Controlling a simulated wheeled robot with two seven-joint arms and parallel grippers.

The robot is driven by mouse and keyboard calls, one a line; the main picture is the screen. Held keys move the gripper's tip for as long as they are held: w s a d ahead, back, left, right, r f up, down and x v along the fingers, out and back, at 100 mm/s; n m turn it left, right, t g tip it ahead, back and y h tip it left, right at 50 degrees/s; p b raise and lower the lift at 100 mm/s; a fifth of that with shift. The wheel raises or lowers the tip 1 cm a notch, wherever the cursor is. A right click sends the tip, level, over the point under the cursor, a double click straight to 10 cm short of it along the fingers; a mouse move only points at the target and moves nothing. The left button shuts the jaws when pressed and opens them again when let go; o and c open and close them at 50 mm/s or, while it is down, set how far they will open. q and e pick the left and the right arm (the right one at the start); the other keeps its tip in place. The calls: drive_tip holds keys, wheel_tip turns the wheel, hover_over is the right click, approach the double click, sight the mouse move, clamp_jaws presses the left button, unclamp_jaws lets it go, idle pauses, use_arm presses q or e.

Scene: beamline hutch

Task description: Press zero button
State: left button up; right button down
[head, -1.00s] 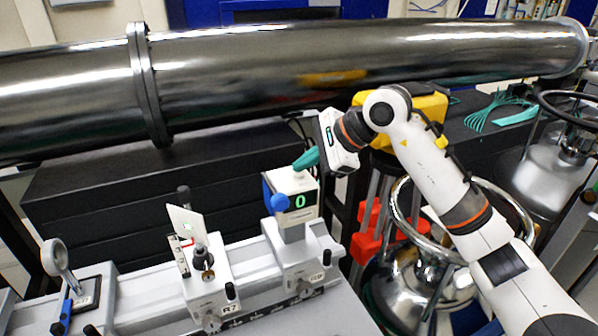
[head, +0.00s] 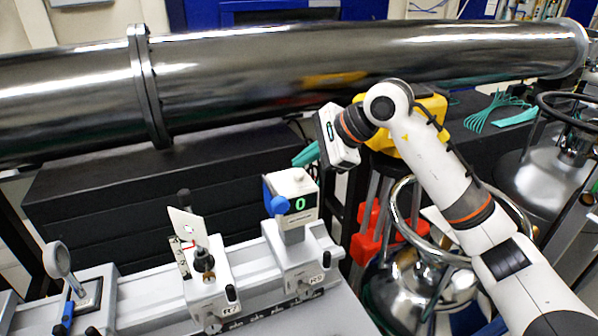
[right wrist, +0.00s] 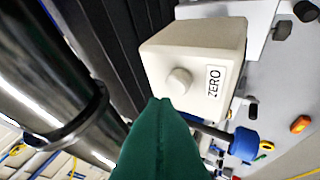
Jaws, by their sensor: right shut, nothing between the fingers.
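The meter box (head: 302,214) is a white block with a green "0" on its dark display, standing on a rail carriage. Its round white button (right wrist: 178,82) is beside a "ZERO" label (right wrist: 214,81) in the right wrist view. The button also shows as a small bump on the box top in the head view (head: 298,174). My right gripper (head: 297,160) is shut and empty, its teal fingertips just above and behind the button. In the wrist view the closed fingers (right wrist: 162,101) end close to the button, apparently apart from it. My left gripper is not in view.
A blue knob (head: 277,204) sticks out from the box's left side. A carriage with a thin upright plate (head: 187,224) stands to its left on the rail (head: 252,251). A large dark metal pipe (head: 330,70) runs behind. Steel vessels stand at the right.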

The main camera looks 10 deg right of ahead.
wheel_tip(320, 180, up, 5)
drive_tip(key=p, duration=0.3)
idle(0.4)
idle(0.5)
